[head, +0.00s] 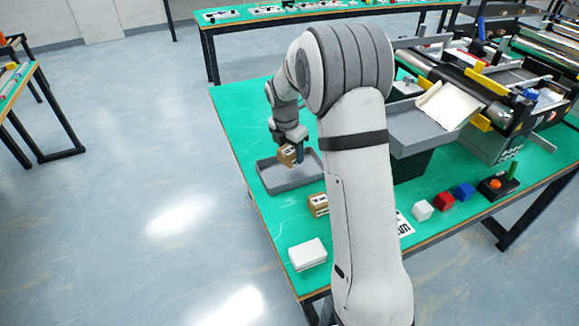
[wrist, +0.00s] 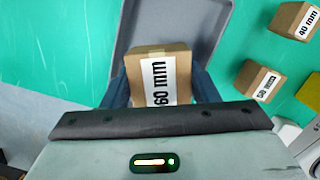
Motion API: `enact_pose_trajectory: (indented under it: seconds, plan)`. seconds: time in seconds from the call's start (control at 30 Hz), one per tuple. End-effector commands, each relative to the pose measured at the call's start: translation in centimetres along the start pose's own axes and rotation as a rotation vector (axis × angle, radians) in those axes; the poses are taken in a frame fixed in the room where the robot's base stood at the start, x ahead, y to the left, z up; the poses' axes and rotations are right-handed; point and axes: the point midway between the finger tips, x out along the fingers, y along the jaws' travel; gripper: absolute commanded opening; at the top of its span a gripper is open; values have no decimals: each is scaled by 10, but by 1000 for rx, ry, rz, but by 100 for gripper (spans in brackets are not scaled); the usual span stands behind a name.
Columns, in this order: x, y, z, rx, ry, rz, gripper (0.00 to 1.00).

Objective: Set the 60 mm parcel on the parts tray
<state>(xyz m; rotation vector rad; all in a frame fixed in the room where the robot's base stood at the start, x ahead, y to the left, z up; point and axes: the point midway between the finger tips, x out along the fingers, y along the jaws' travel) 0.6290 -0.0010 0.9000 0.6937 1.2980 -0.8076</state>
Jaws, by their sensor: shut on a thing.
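The 60 mm parcel (wrist: 160,77) is a brown cardboard box with a white label reading "60 mm". In the wrist view it sits between the two dark fingers of my gripper (wrist: 160,92), which is shut on it. The parts tray (head: 290,183) is a shallow grey tray on the green table. In the head view the parcel (head: 286,155) and my gripper (head: 294,157) are over the tray's far part. I cannot tell whether the parcel's underside touches the tray floor. The tray also shows behind the parcel in the wrist view (wrist: 168,22).
A smaller parcel (wrist: 258,80) and a 40 mm parcel (wrist: 294,20) stand on the table right of the tray in the wrist view. A white box (head: 307,254) lies near the front edge. White, red (head: 444,201) and blue cubes and a conveyor (head: 480,85) are to the right.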

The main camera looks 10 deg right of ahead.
Motion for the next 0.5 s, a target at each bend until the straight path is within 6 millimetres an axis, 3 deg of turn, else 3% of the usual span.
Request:
enact_pose_trajectory:
  seconds: [0.5]
  plan:
    - [53,0,-8,0,-1,1,30]
